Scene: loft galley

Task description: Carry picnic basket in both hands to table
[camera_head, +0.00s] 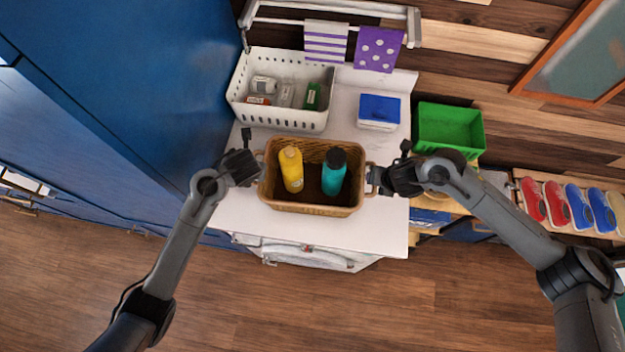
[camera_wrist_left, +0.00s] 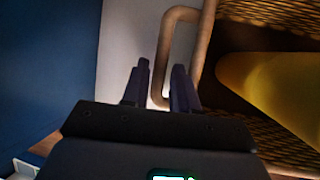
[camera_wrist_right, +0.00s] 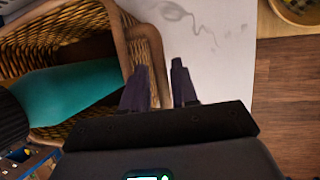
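The brown wicker picnic basket (camera_head: 312,206) stands upright on a white counter, with a yellow bottle (camera_head: 291,169) and a teal bottle with a dark cap (camera_head: 333,173) inside. My left gripper (camera_head: 256,168) is at its left end. In the left wrist view, the fingers (camera_wrist_left: 161,82) stand apart either side of the basket's loop handle (camera_wrist_left: 166,45), with a gap visible. My right gripper (camera_head: 374,180) is at the right end. In the right wrist view, its fingers (camera_wrist_right: 160,85) are also apart, with the right handle (camera_wrist_right: 153,50) between them. Firm contact is not visible.
A white perforated bin (camera_head: 282,120) with small packages stands behind the basket. A blue-and-white box (camera_head: 379,111) is back right. A green bin (camera_head: 450,127) stands on the right. A tall blue cabinet (camera_head: 130,70) borders the left. The counter's front strip is clear.

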